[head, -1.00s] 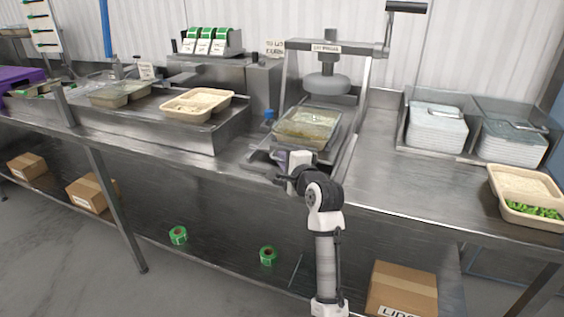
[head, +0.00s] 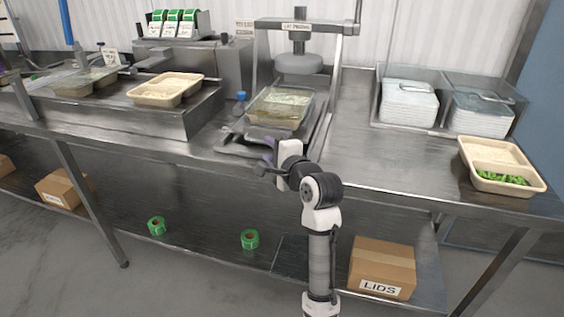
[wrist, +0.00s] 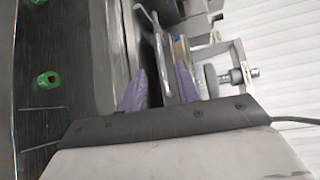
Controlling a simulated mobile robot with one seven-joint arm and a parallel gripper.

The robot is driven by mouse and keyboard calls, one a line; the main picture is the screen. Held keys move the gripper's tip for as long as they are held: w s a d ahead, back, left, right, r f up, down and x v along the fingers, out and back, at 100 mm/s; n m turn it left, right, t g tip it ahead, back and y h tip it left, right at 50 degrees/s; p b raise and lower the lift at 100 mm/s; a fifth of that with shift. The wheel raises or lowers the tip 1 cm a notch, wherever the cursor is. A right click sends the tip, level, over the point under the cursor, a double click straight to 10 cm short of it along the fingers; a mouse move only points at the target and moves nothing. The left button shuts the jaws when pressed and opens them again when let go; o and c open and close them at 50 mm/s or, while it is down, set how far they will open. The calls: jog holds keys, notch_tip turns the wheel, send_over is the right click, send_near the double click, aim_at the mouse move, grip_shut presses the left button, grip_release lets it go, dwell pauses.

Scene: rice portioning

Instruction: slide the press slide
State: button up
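The lid press stands at the back centre, its round grey pressing disc (head: 298,63) raised above a clear-lidded container (head: 280,106). The container rests on the metal press slide (head: 232,142), whose front is partly hidden by my arm. My gripper (head: 268,145) is at the front of the slide, at the counter's edge. In the wrist view its two purple fingers (wrist: 160,88) are spread apart, with a dark gap and a grey metal edge seen between them. I cannot tell whether either finger touches the slide.
A food tray (head: 165,90) stands on a raised metal surface at left. Stacked lids (head: 408,105) fill bins at right, beside a tray of rice and greens (head: 500,165). A cardboard box (head: 382,268) and green rolls (head: 250,239) are on the lower shelf.

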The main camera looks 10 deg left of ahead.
jog(key=f+v, duration=0.1)
jog(key=v, duration=0.5)
jog(key=shift+s+d+r+b, duration=0.2)
jog(key=shift+s+r+b, duration=0.1)
jog(key=shift+r, duration=0.25)
